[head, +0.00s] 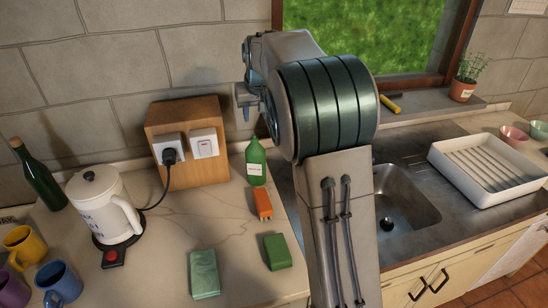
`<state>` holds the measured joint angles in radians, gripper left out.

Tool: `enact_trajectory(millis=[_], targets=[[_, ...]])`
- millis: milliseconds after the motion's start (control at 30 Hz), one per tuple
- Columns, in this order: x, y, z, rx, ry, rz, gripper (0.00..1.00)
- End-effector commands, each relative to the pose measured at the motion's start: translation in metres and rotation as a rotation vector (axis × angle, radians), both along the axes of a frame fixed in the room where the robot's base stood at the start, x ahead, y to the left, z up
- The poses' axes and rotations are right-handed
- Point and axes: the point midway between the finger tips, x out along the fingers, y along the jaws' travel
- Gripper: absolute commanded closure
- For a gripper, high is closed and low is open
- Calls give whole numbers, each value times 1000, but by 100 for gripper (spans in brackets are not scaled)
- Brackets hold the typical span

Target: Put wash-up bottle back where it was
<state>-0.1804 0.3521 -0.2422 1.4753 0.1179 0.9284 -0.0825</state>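The wash-up bottle (254,158) is green with a white label. It stands upright on the pale counter (170,240), just right of the wooden socket box and left of the sink. My gripper (246,112) is in the head view, above the bottle in the picture and apart from it. My arm hides part of the counter and the left side of the sink.
A white kettle (97,200), a dark bottle (38,175) and mugs stand left. The sink (405,205) and white drying rack (480,160) are right.

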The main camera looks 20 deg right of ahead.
Motion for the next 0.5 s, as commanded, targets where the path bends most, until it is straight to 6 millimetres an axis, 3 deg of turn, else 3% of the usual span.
enact_trajectory(millis=[167, 267, 500], targets=[[-28, -3, 10, 17, 3, -5, 60], [-65, -6, 18, 33, 9, -10, 60], [-175, -5, 21, 56, 27, -6, 60]])
